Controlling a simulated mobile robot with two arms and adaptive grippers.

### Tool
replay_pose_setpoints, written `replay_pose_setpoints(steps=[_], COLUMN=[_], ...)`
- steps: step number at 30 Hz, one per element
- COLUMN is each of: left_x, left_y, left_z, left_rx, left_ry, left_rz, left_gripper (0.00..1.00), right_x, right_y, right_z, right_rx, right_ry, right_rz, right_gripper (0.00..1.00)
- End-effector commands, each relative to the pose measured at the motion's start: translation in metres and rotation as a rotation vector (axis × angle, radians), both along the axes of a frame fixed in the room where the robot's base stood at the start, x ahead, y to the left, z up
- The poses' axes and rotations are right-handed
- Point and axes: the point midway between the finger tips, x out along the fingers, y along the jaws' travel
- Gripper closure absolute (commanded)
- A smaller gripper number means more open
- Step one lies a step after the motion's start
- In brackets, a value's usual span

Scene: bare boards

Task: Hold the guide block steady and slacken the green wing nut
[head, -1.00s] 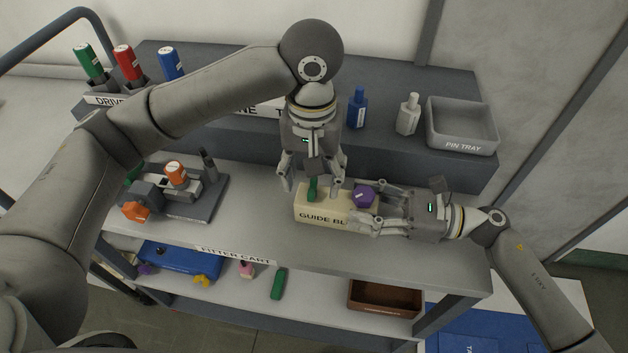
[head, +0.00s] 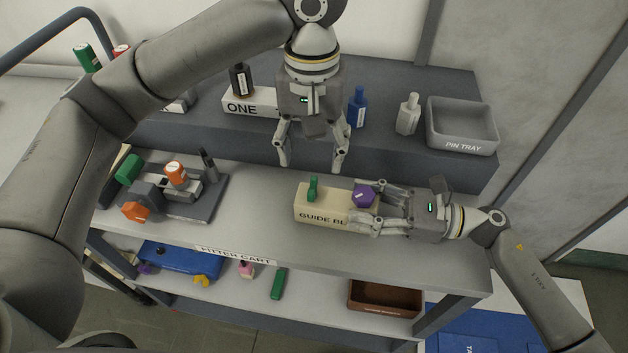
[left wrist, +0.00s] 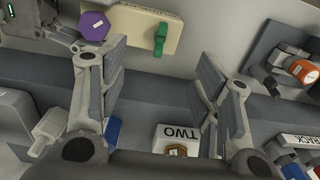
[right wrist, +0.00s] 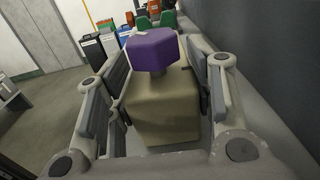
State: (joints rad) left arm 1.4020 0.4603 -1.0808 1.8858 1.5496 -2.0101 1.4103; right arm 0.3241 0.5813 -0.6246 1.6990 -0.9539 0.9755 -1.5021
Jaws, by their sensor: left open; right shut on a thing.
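The cream guide block (head: 308,212) lies on the cart's upper shelf. The green wing nut (head: 313,190) stands upright on its left part; a purple hexagonal knob (head: 363,195) is on its right part. My right gripper (head: 358,208) is shut on the block's right end, with a finger on each side, as the right wrist view of the block (right wrist: 160,115) shows. My left gripper (head: 312,163) is open and empty, above and behind the block, apart from the wing nut. In the left wrist view, the wing nut (left wrist: 160,39) is beyond the open fingers (left wrist: 165,80).
A fixture with orange knobs (head: 176,174) stands on the shelf to the left. Behind is a raised ledge with a box marked ONE (head: 243,104), a blue bottle (head: 358,108), a white bottle (head: 408,115) and the pin tray (head: 462,143).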

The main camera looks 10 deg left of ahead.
Motion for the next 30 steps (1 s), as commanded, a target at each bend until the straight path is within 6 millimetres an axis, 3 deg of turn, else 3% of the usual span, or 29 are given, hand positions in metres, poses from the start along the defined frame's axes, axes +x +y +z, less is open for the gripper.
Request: replay_pose_setpoints(steps=[6,12,18,28,29,30], left_x=[0.001,0.0,0.0,0.0,0.0,0.0], left_y=[0.0,0.0,0.0,0.0,0.0,0.0], left_z=[0.045,0.079,0.095,0.099,0.099,0.098], left_rx=[0.0,0.0,0.001,0.0,0.0,0.0], left_ry=[-0.006,-0.004,-0.002,0.001,0.001,0.001], left_rz=[0.002,0.002,0.001,0.0,0.0,0.0], left_gripper=[0.42,0.42,0.42,0.42,0.42,0.42], right_x=[0.0,0.0,0.0,0.0,0.0,0.0], right_y=[0.0,0.0,0.0,0.0,0.0,0.0], right_z=[0.0,0.0,0.0,0.0,0.0,0.0], right_rx=[0.0,0.0,0.0,0.0,0.0,0.0], right_ry=[0.0,0.0,0.0,0.0,0.0,0.0], right_rz=[0.0,0.0,0.0,0.0,0.0,0.0], right_gripper=[0.8,0.8,0.8,0.8,0.49,0.44])
